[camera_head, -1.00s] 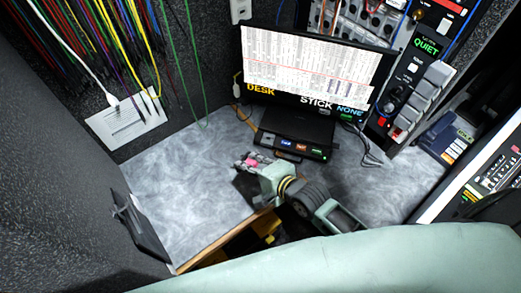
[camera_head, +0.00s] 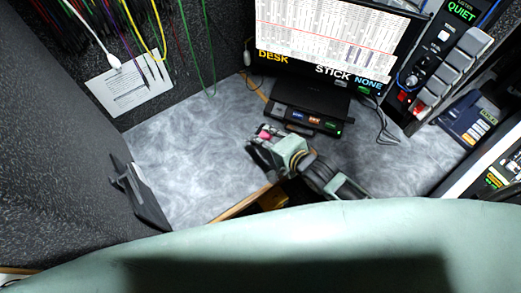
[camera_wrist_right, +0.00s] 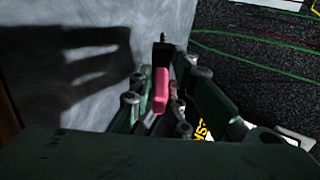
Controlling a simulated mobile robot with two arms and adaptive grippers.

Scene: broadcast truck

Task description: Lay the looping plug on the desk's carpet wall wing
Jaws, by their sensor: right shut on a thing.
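A small pink plug (camera_head: 265,134) sits between the fingers of my right gripper (camera_head: 262,144). In the right wrist view the pink plug (camera_wrist_right: 160,91) is held upright between the dark finger pads, and the right gripper (camera_wrist_right: 158,88) is shut on it. Any cord or loop on the plug cannot be made out. The gripper is over the grey mottled desk, in front of the monitor base. The desk's wing (camera_head: 180,150) along the dark carpet wall (camera_head: 195,85) is bare, to the gripper's left. My left gripper is out of view.
A monitor (camera_head: 335,35) stands at the back, with a button box (camera_head: 312,120) before it. A black panel (camera_head: 140,195) stands at the left edge. A phone (camera_head: 468,122) is at right.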

